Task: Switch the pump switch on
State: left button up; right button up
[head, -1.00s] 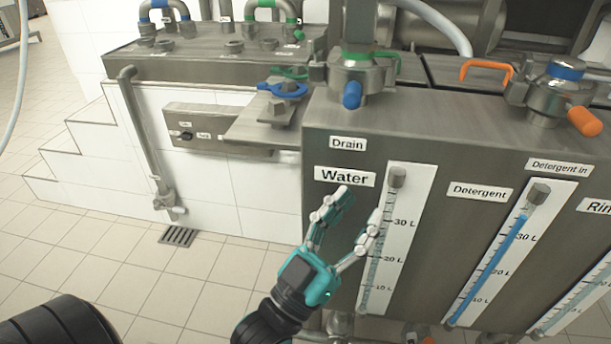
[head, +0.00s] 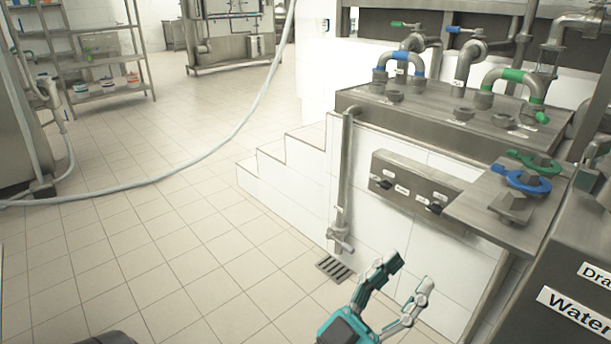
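A grey metal switch panel (head: 420,182) is fixed to the white tiled wall of the stepped block, right of the middle in the head view. It carries two small black knobs, a left knob (head: 385,184) and a right knob (head: 436,208), each with small labels. The labels are too small to read, so I cannot tell which knob is the pump switch or how it is set. My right gripper is out of view.
A metal shelf (head: 500,215) with blue and green handles juts out right of the panel. The Water tank (head: 570,270) stands at the right edge. A vertical pipe (head: 347,170) runs left of the panel, above a floor drain (head: 335,269). Tiled floor lies open at left.

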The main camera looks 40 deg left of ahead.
aim_at(384, 185)
jog(key=u, duration=0.75)
jog(key=i+j, duration=0.2)
jog(key=j, duration=0.15)
jog(key=i+j+z, duration=0.15)
jog(key=i+j, duration=0.3)
jog(key=j, duration=0.3)
jog(key=z, duration=0.05)
